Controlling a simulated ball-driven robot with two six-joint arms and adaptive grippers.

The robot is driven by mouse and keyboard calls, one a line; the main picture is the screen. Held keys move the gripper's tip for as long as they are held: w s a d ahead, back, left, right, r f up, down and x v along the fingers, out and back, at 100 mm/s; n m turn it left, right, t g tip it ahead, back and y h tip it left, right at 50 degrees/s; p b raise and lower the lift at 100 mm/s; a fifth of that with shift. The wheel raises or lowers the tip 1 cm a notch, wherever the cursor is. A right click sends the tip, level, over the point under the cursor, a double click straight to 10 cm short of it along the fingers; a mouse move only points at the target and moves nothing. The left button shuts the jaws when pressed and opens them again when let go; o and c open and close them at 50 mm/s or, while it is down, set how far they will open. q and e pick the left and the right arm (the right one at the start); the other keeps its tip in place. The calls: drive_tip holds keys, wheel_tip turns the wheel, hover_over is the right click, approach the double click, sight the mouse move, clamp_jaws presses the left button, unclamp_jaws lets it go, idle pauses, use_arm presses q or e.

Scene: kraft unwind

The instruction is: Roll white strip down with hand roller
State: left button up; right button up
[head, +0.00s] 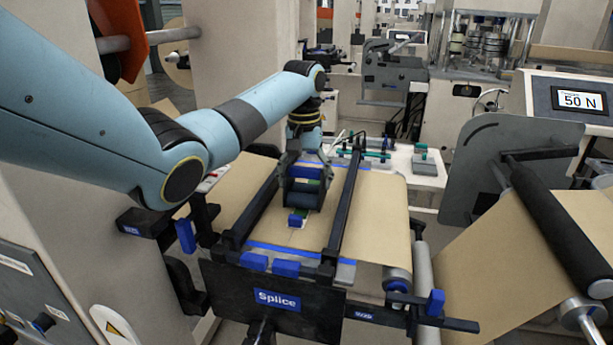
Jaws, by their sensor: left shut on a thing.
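My left gripper (304,178) points down over the splice table (262,228), between its two black rails. It is shut on the hand roller (303,197), a dark body with blue parts, low over the brown kraft web. My right gripper is out of view.
A black plate marked Splice (277,300) with blue clamps stands at the table's front. Brown web (520,255) runs off at the right below a dark roller (560,225). A display (580,100) reads 50 N.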

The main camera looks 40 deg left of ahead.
use_arm(q)
drive_tip(key=shift+s+d, duration=0.5)
drive_tip(key=shift+s, duration=0.4)
drive_tip(key=shift+s+d, duration=0.5)
drive_tip(key=shift+s, duration=0.4)
drive_tip(key=shift+s+d+f, duration=0.2)
drive_tip(key=shift+s+d, duration=0.1)
drive_tip(key=shift+s, duration=0.25)
drive_tip(key=shift+s+d, duration=0.5)
drive_tip(key=shift+s, duration=0.3)
